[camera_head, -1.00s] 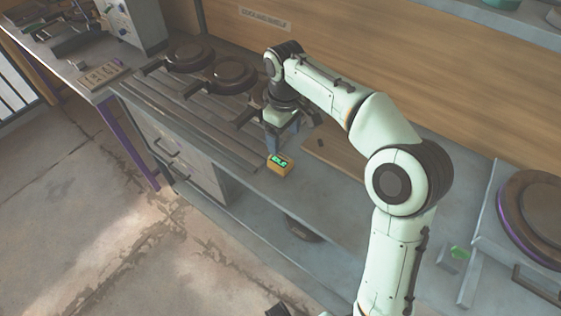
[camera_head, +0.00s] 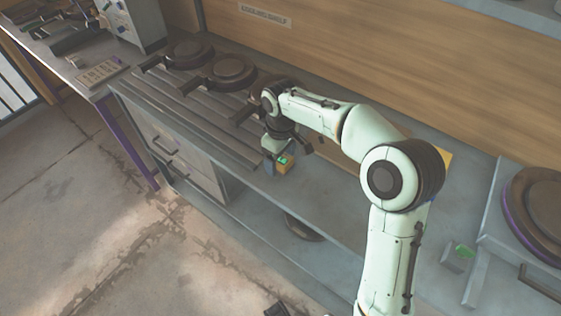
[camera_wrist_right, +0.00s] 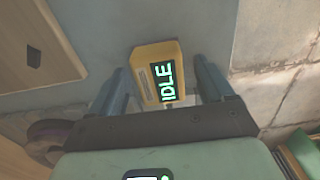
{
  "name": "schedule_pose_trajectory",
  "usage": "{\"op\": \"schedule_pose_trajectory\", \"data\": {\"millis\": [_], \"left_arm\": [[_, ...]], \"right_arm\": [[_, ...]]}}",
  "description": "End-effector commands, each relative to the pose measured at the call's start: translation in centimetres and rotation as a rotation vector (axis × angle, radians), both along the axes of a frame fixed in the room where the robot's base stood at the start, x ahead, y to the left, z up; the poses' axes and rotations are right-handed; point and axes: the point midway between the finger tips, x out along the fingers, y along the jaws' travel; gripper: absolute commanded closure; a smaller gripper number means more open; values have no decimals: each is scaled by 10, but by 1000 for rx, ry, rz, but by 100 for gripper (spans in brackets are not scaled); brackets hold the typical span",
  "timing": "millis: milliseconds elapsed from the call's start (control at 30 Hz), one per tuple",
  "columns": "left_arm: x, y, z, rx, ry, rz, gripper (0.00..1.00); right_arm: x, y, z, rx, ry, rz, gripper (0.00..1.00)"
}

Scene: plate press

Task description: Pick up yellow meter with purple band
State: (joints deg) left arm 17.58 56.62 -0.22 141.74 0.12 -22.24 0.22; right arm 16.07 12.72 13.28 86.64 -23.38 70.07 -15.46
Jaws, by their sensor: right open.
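The yellow meter (camera_head: 290,168) stands near the front edge of the grey counter, with a lit green display. My right gripper (camera_head: 275,163) is lowered over the meter, pointing down. Its blue-grey fingers are open, one on each side of the meter in the wrist view (camera_wrist_right: 161,72). I cannot tell whether either finger touches it.
Dark round pans (camera_head: 232,70) sit on the slatted rack (camera_head: 200,115) to the left. A dark round object (camera_head: 303,230) lies on the shelf below.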

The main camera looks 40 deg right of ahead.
Motion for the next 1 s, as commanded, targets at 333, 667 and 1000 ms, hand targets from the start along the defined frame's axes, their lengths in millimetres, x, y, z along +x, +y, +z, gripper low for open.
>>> {"op": "schedule_pose_trajectory", "data": {"millis": [333, 667, 1000], "left_arm": [[0, 0, 0, 0, 0, 0, 57], [0, 0, 2, 0, 1, 0, 57], [3, 0, 16, 0, 0, -1, 57]], "right_arm": [[0, 0, 1, 0, 0, 0, 79], [0, 0, 9, 0, -1, 0, 79], [2, 0, 78, 0, -7, 1, 79]]}}
